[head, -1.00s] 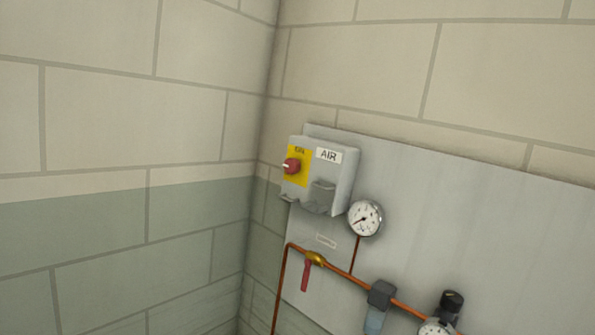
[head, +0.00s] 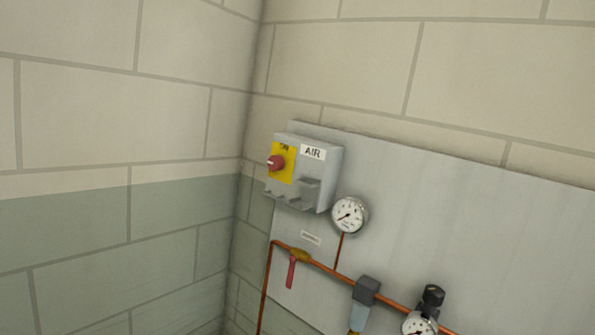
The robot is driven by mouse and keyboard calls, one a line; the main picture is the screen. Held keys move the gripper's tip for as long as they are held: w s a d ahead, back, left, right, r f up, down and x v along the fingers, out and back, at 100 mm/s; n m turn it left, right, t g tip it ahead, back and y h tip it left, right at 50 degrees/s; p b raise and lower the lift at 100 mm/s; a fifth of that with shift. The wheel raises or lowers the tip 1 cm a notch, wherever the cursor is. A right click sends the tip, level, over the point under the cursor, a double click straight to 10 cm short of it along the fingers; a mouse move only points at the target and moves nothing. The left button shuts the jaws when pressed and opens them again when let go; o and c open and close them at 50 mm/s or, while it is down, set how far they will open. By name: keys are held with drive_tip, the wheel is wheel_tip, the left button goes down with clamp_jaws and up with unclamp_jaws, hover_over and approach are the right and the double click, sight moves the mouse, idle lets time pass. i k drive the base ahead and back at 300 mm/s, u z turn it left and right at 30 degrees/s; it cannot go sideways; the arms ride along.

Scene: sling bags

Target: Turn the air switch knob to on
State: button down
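The red air switch knob (head: 276,162) sits on a yellow plate (head: 284,164) on the left face of a grey switch box (head: 318,176). The box carries a white AIR label (head: 313,153), and "ON" is printed at the top of the yellow plate. The knob's small light mark points roughly sideways, to the left; its exact setting is hard to read at this size. My gripper is not in view, and nothing touches the knob.
The box is on a grey panel (head: 440,220) near a wall corner. Below are a pressure gauge (head: 349,215), a copper pipe (head: 327,270), a valve with a red handle (head: 291,272), a grey filter unit (head: 366,290) and a second gauge (head: 420,325). The space before the panel looks clear.

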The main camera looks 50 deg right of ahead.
sight(275, 162)
drive_tip(key=u, duration=0.9)
drive_tip(key=k, duration=1.2)
drive_tip(key=u, duration=0.6)
drive_tip(key=i, duration=1.45)
drive_tip(key=z, duration=0.85)
drive_tip(key=i, duration=1.3)
drive_tip(key=z, duration=1.4)
drive_tip(key=i, duration=1.15)
drive_tip(key=z, duration=0.85)
